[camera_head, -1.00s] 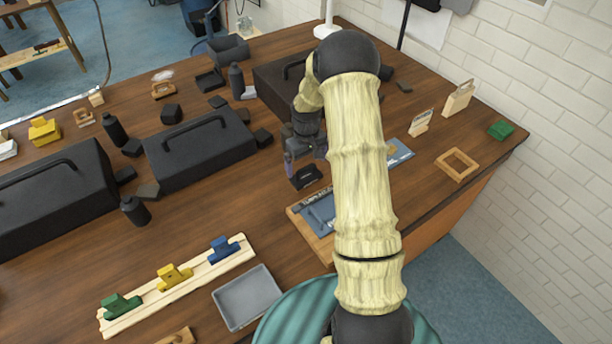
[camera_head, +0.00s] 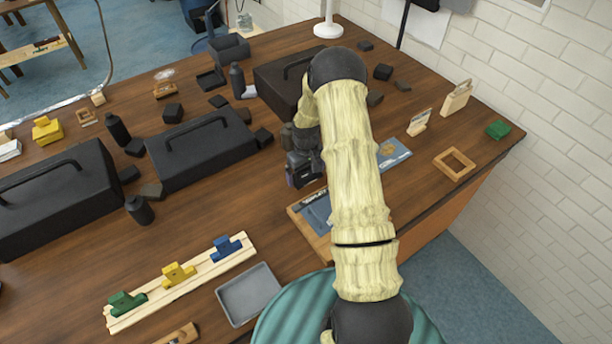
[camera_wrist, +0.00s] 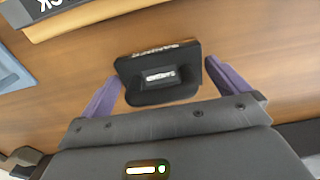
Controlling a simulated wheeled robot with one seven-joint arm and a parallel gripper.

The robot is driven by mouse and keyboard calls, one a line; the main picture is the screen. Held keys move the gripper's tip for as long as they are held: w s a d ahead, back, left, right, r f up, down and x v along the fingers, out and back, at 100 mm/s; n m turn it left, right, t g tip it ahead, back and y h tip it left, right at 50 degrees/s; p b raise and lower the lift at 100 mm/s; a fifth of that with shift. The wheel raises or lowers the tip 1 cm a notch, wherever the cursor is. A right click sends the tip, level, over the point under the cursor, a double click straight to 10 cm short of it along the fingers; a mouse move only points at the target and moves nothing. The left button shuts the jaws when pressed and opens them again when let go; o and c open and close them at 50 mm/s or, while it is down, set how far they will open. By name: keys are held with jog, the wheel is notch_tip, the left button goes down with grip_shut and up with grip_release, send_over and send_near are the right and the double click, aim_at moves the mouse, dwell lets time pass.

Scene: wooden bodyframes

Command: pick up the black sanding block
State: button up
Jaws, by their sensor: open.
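In the wrist view the black sanding block (camera_wrist: 158,73) lies on the wooden table, with pale lettering on its edge and a light label on its middle. My gripper (camera_wrist: 165,82) is open, its two purple fingers on either side of the block. Small gaps seem to show between fingers and block; whether either touches, I cannot tell. In the head view my gripper (camera_head: 306,178) is low over the table beside a wooden-framed board, and the block is mostly hidden by the gripper there.
The wooden-framed board (camera_head: 296,217) lies right beside my gripper. A black toolbox (camera_head: 200,150) stands to the left. A clip rack (camera_head: 200,272) and a grey tray (camera_head: 246,296) lie nearer.

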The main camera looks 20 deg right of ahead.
jog(key=c, duration=0.8)
notch_tip(320, 180, up, 10)
jog(key=b, duration=0.3)
dwell(0.4)
jog(key=o, duration=0.5)
jog(key=c, duration=0.3)
